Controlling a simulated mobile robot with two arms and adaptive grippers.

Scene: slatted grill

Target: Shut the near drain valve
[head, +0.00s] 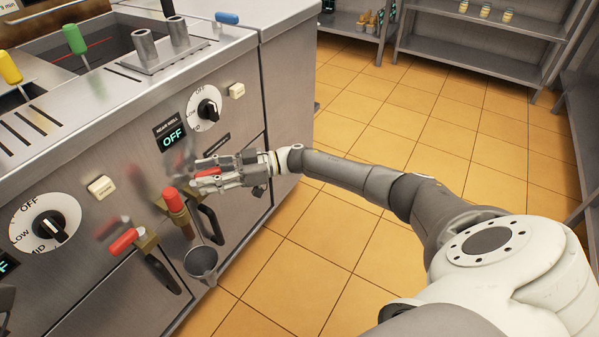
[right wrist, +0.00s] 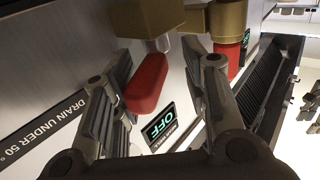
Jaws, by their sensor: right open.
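The steel grill's front carries drain valves with brass bodies and red levers. One red lever (head: 208,172) shows at my right gripper (head: 200,170), which reaches the panel from the right. In the right wrist view, that red lever (right wrist: 146,85) hangs from a brass body (right wrist: 140,20) between the open fingers of my right gripper (right wrist: 165,95); I cannot tell whether they touch it. A third red lever (head: 123,242) lies sideways further left. My left gripper is not in view.
A grey cup (head: 201,263) hangs below the valves, beside black door handles (head: 211,224). Knobs (head: 208,110) and a lit OFF display (head: 172,139) are above the hand. The tiled floor (head: 330,240) right of the grill is clear; steel shelves (head: 480,50) stand behind.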

